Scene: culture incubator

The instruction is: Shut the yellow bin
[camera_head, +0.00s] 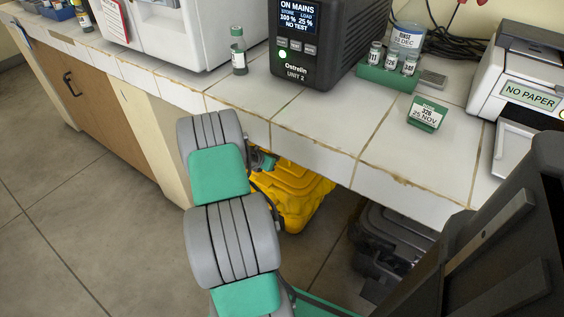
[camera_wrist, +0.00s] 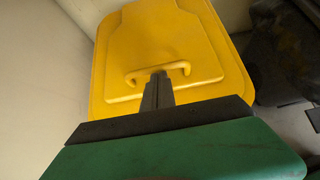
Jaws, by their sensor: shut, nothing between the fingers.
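The yellow bin (camera_head: 290,190) stands on the floor under the tiled counter, partly hidden by my arm and the counter edge in the head view. In the wrist view its yellow lid (camera_wrist: 165,35) fills the upper middle, with a raised handle loop (camera_wrist: 180,67) on it. My gripper (camera_wrist: 158,78) is shut and empty, its fingertips at the handle. I cannot tell whether they touch it. In the head view my gripper is mostly hidden behind my arm, beside the bin. Whether the lid is fully down cannot be told.
The tiled counter (camera_head: 310,135) overhangs the bin. On it stand a dark power unit (camera_head: 325,50), a small bottle (camera_head: 238,52), a green vial rack (camera_head: 385,75) and a printer (camera_head: 525,85). A dark case (camera_head: 385,245) sits right of the bin. The floor at left is clear.

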